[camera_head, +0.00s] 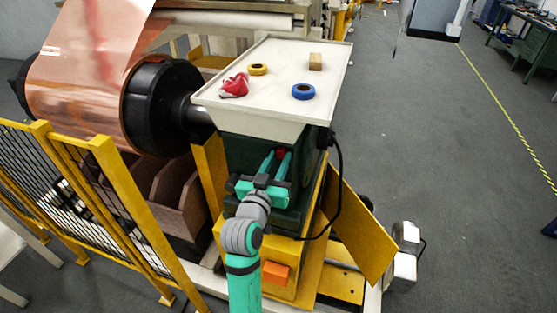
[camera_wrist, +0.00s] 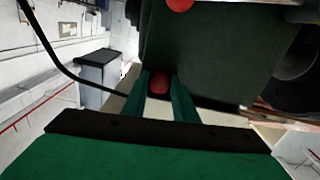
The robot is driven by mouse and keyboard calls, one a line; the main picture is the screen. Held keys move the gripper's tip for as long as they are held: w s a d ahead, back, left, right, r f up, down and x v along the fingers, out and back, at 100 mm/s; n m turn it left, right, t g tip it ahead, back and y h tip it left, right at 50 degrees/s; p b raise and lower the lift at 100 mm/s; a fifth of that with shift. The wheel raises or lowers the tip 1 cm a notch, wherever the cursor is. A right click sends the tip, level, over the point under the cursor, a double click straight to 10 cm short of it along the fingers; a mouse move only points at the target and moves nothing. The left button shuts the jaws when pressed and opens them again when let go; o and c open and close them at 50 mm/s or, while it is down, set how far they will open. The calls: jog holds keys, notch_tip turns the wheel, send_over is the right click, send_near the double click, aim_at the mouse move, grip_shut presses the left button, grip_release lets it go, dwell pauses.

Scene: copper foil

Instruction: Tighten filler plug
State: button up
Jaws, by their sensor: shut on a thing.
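The filler plug is a small red knob (camera_wrist: 159,84) on the dark green housing (camera_wrist: 215,50), seen between my two green fingers in the wrist view. In the head view a bit of the red plug (camera_head: 281,153) shows between the fingertips, just under the white tabletop. My gripper (camera_head: 276,158) reaches up to the front face of the housing and is shut on the plug. The plug's thread and seat are hidden, so I cannot tell how far it is screwed in.
A black cable (camera_head: 340,185) hangs at right. A yellow fence (camera_head: 125,190) stands left.

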jog(key=m, duration=0.3)
jog(key=shift+m, duration=1.9)
jog(key=o, duration=1.1)
jog(key=shift+a, duration=0.1)
jog(key=v, duration=1)
jog(key=shift+s, duration=0.4)
